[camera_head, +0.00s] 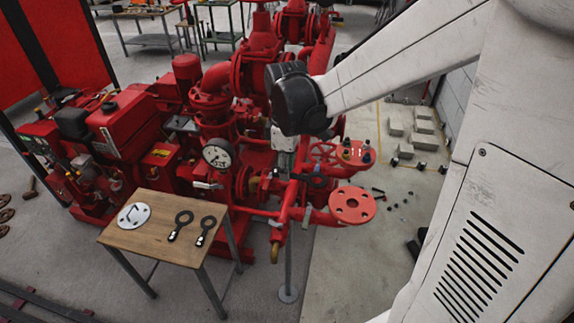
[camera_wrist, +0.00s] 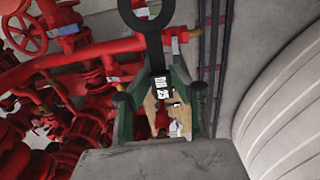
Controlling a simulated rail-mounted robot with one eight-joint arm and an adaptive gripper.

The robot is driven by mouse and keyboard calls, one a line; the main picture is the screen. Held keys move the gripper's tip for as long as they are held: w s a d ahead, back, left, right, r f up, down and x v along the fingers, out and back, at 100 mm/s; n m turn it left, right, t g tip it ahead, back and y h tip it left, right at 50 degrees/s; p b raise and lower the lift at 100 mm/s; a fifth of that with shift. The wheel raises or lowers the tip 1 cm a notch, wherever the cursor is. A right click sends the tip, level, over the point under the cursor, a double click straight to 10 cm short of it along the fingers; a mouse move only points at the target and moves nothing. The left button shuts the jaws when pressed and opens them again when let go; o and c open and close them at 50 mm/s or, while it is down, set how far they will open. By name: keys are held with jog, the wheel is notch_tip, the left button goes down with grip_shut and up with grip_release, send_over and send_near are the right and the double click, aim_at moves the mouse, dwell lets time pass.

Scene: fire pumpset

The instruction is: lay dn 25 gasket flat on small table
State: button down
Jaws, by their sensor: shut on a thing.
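In the wrist view my gripper (camera_wrist: 159,95) is shut on the DN 25 gasket (camera_wrist: 146,36), a dark ring with a handle. Its white tag reads "DN 25" (camera_wrist: 160,88) and sits between the fingers. The ring points away from the gripper and is partly cut off by the top edge. The small table (camera_head: 152,238) has a wooden top and stands at lower left in the head view, left of and below my wrist. Two dark ring gaskets with tagged handles (camera_head: 181,221) (camera_head: 205,227) lie on its right half.
The table's front middle is bare. A red flange (camera_head: 352,204) juts out to the right.

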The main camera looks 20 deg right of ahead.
jog(key=shift+r+p, duration=1.55)
jog(key=shift+r, duration=1.1)
jog(key=shift+f, duration=0.1)
jog(key=w+a+f+m+b, duration=0.3)
jog(key=w+f+m+b, duration=0.3)
jog(key=w+f+m, duration=0.4)
notch_tip(320, 180, down, 6)
jog(key=shift+w+r+m, duration=0.1)
jog(key=shift+w+m, duration=0.3)
jog(key=shift+w, duration=0.5)
